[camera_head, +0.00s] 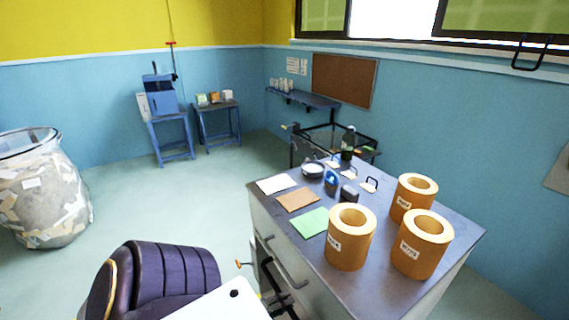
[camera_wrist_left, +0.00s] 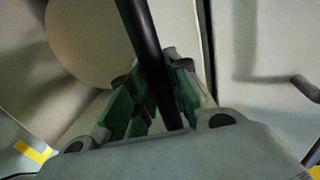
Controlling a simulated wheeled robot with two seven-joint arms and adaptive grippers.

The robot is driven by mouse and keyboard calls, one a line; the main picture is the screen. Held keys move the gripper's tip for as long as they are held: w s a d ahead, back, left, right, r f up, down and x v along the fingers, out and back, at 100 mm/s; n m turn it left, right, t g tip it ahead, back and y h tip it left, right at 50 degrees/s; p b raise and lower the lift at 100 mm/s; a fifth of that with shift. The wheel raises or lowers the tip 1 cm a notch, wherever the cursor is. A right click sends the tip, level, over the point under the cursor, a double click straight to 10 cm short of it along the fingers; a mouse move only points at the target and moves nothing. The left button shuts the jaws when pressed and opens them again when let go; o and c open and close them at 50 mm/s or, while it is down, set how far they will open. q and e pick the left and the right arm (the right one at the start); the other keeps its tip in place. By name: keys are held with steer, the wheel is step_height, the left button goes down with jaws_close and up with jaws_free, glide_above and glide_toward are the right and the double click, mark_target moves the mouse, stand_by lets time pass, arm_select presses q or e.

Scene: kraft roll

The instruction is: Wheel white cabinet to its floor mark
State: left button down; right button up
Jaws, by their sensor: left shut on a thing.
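The white cabinet (camera_head: 262,226) stands at the lower right in the head view, with a grey top and dark bar handles on its front. My left gripper (camera_wrist_left: 152,85) is shut on a black bar (camera_wrist_left: 138,25), which runs between its green-padded fingers in the left wrist view. The bar looks like a handle at the cabinet front. In the head view this gripper (camera_head: 275,290) is low at the cabinet's front, partly hidden. Yellow marking (camera_wrist_left: 33,151) shows at the lower left of the left wrist view. My right gripper is in neither view.
Orange-brown rolls (camera_head: 351,238) stand on the cabinet top with coloured sheets (camera_head: 297,199) and small items. A large bag of scraps (camera_head: 42,195) stands at the far left. Clear floor (camera_head: 170,200) lies between them.

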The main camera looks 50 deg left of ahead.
arm_select(q)
steer(key=c, duration=1.3)
jaws_free()
steer(key=shift+s, duration=0.15)
steer(key=shift+v, duration=5.8)
